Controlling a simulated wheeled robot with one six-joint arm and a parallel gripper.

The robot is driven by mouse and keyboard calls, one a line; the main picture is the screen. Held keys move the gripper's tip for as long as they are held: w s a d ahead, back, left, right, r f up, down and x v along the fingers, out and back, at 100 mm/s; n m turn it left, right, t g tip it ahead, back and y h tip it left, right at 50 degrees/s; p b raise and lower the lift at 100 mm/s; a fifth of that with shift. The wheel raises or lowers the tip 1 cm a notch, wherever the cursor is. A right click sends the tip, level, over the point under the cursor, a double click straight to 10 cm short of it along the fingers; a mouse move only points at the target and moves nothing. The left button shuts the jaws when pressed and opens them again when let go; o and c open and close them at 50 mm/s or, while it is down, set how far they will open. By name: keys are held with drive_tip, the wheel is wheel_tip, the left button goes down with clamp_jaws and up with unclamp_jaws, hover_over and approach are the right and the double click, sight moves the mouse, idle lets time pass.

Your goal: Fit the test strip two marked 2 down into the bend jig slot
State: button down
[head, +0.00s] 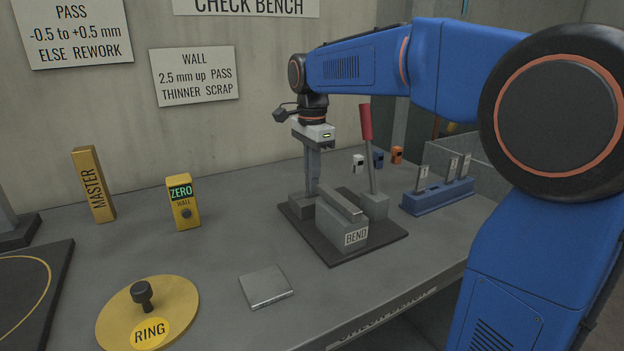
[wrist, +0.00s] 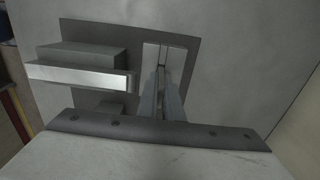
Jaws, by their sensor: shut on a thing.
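The bend jig (head: 342,226) is a grey block with a BEND label, on a dark base plate with a red-handled lever. My gripper (head: 313,188) points straight down at the jig's back left, its fingertips close to a small grey block (head: 302,205). In the wrist view my gripper (wrist: 162,92) is shut on a thin grey strip (wrist: 161,80), seen edge-on between the fingers. Its mark is hidden, and I cannot tell how far it sits in the slot. The jig's bright bar (wrist: 80,74) lies left of the fingers.
A blue rack (head: 437,198) with upright strips stands right of the jig. Small clips in white, blue and orange (head: 397,155) are behind. A metal plate (head: 266,286), a yellow ring gauge (head: 148,312) and a ZERO block (head: 183,203) stand left. The bench front is clear.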

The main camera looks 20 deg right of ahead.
drive_tip(key=c, duration=1.8)
unclamp_jaws()
drive_tip(key=shift+c, duration=0.2)
drive_tip(key=shift+r, duration=0.1)
